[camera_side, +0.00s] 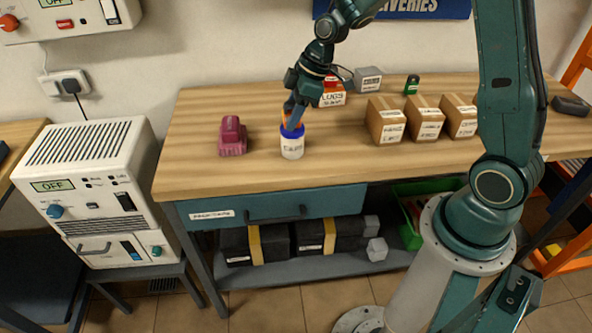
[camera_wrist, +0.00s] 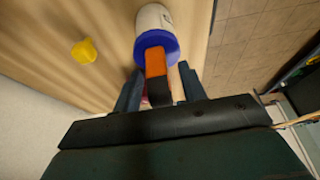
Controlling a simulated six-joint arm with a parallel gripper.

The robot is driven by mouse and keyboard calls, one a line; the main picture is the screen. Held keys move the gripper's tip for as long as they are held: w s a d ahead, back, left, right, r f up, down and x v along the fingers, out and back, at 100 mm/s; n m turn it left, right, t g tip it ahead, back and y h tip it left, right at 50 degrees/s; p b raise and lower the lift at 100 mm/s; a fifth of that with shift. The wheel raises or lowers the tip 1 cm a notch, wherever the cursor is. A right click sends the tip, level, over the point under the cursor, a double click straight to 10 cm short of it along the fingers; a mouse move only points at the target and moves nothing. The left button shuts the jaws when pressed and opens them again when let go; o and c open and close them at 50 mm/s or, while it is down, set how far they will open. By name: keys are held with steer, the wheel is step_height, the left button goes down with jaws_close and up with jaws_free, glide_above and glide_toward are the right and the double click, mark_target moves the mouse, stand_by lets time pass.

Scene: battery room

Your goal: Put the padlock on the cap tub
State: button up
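The cap tub (camera_side: 292,146) is a white tub with a blue lid, upright near the table's front edge. It also shows at the top of the wrist view (camera_wrist: 155,18). An orange block with a dark end (camera_wrist: 156,66), which looks like the padlock, is at the lid and appears to rest on it. In the side view only slivers of its orange show around my fingers. My gripper (camera_wrist: 160,76) is directly over the tub with its fingers either side of the block. Gaps show between block and fingers, so it looks open.
A maroon object (camera_side: 232,136) stands left of the tub. A yellow object (camera_wrist: 84,51) lies towards the wall. A LUGS box (camera_side: 332,99), a grey box (camera_side: 368,79), a small green item (camera_side: 412,84) and cardboard boxes (camera_side: 386,121) stand behind and right. The table between maroon object and tub is clear.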

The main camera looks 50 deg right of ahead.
steer(key=shift+r, duration=0.1)
steer(key=v, duration=1.2)
steer(key=shift+a+r, duration=0.1)
stand_by(0.5)
steer(key=s+a+r+m+h, duration=0.1)
steer(key=s+m, duration=0.2)
steer(key=s, duration=0.4)
steer(key=s+a+r+m+t+h, duration=0.1)
steer(key=s+a+r+m, duration=0.1)
steer(key=s, duration=0.5)
steer(key=s+a+r+m+t+h, duration=0.1)
steer(key=s+r+m, duration=0.1)
steer(key=s+m, duration=0.2)
steer(key=shift+s+a, duration=0.4)
steer(key=shift+s, duration=1.35)
